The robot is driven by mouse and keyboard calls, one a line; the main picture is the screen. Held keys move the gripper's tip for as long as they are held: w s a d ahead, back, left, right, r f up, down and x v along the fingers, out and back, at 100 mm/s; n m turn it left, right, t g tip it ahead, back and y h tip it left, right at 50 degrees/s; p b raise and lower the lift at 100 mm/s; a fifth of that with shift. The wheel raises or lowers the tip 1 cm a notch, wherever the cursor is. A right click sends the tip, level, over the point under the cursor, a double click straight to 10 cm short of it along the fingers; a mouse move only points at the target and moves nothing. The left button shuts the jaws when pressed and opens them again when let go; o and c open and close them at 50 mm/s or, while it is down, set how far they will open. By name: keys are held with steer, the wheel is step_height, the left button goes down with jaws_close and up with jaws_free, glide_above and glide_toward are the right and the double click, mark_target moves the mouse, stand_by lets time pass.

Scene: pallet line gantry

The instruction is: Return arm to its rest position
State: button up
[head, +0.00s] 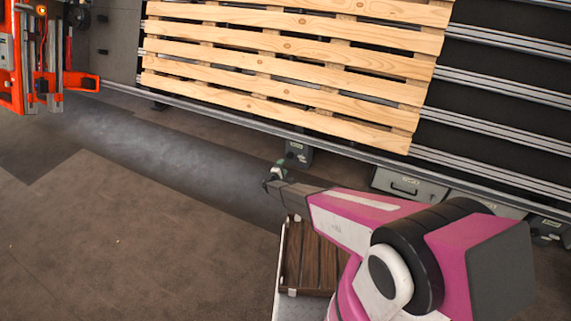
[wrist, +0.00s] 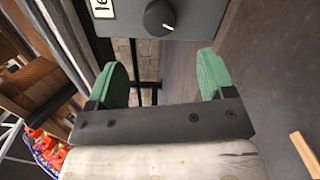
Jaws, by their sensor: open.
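My arm (head: 345,215), pink and white with dark joints, reaches from the lower right toward the middle of the head view. My gripper (head: 275,174) is at its far end, small and partly hidden by my wrist, out over the floor beside the conveyor edge. In the wrist view my gripper (wrist: 163,75) shows two green pads spread well apart with nothing between them. A grey control box with a black knob (wrist: 190,14) is just beyond the pads; I cannot tell whether they are apart from it. It also shows in the head view (head: 300,153).
A wooden pallet (head: 290,65) lies on the conveyor rails (head: 500,130). A grey case (head: 408,186) is under the conveyor edge. An orange machine (head: 18,60) stands at the upper left. A dark slatted wooden surface (head: 308,262) lies below my arm. The floor (head: 130,225) at left is clear.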

steer(key=shift+v, duration=0.8)
steer(key=s+d+r+m+g+h, duration=0.2)
steer(key=s+d+r+m+g, duration=0.25)
steer(key=d+r, duration=0.4)
steer(key=s+d+r+m+g+h, duration=0.1)
steer(key=s+d+r+m+g, duration=0.3)
steer(key=d+r, duration=0.45)
steer(key=s+d+r+m+g+h, duration=0.25)
steer(key=s+d+r, duration=0.25)
steer(key=d+r, duration=0.4)
steer(key=s+d+r+m+g+y, duration=0.3)
steer(key=s+r+y, duration=0.3)
steer(key=s+r, duration=0.4)
steer(key=s+d+r+m+g+y, duration=0.2)
steer(key=s+r, duration=0.9)
steer(key=s, duration=0.7)
steer(key=d+g+y, duration=0.1)
steer(key=d+y, duration=0.1)
steer(key=y, duration=0.1)
steer(key=shift+s+m+y, duration=0.25)
steer(key=shift+m+y, duration=0.1)
steer(key=shift+m, duration=0.05)
